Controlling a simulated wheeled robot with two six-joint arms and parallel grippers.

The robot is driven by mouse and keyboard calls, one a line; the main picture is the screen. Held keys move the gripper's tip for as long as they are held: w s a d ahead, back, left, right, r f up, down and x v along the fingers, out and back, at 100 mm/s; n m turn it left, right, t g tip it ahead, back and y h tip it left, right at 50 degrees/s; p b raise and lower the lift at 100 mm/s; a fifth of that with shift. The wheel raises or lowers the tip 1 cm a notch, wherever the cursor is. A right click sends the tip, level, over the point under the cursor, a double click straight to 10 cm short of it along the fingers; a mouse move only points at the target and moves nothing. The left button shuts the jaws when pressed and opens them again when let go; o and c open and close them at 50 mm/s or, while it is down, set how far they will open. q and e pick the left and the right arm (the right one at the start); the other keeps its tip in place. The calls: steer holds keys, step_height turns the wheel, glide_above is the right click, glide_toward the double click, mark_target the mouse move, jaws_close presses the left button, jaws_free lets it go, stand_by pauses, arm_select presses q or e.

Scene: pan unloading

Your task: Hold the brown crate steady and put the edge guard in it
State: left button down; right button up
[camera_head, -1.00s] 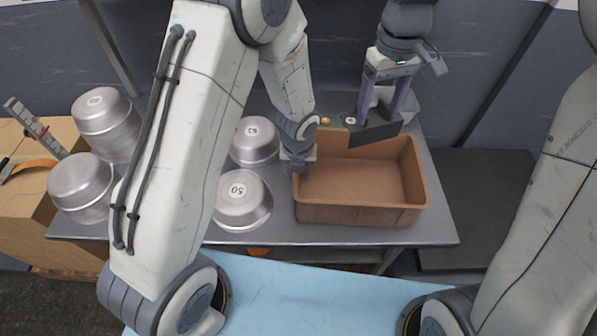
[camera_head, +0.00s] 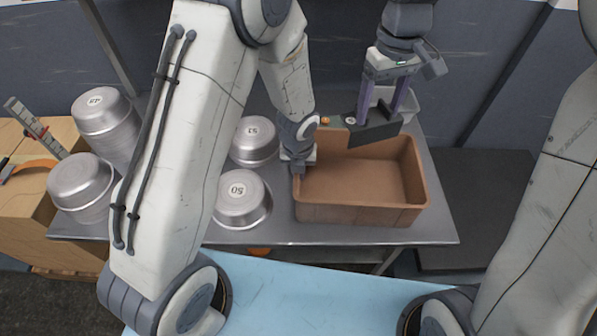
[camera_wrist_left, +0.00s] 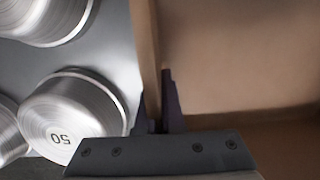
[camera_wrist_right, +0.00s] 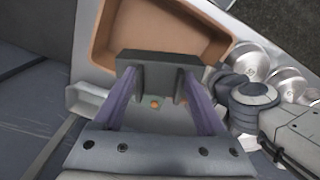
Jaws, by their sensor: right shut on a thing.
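The brown crate (camera_head: 362,214) stands upright on the metal table, and its inside looks empty. My left gripper (camera_head: 298,168) is at the crate's left wall; in the left wrist view its fingers (camera_wrist_left: 158,115) sit close on both sides of that wall (camera_wrist_left: 148,50), shut on it. The edge guard (camera_head: 374,135) is a dark grey angled piece. My right gripper (camera_head: 383,118) is shut on it above the crate's far rim. In the right wrist view the guard (camera_wrist_right: 158,66) lies between both fingers and overlaps the crate's edge (camera_wrist_right: 104,38).
Several silver pans (camera_head: 243,200) stand left of the crate, close to my left arm. A pale grey bin (camera_head: 409,98) is behind the edge guard. A cardboard box (camera_head: 30,215) is at the far left. The table (camera_head: 437,205) has a narrow bare strip right of the crate.

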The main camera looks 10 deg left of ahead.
stand_by(0.9)
step_height(320, 180, down, 13)
stand_by(1.5)
steer(key=o, duration=1.3)
steer(key=shift+o, duration=0.2)
step_height(320, 180, up, 12)
arm_select(q)
steer(key=c, duration=1)
jaws_free()
steer(key=shift+o, duration=0.2)
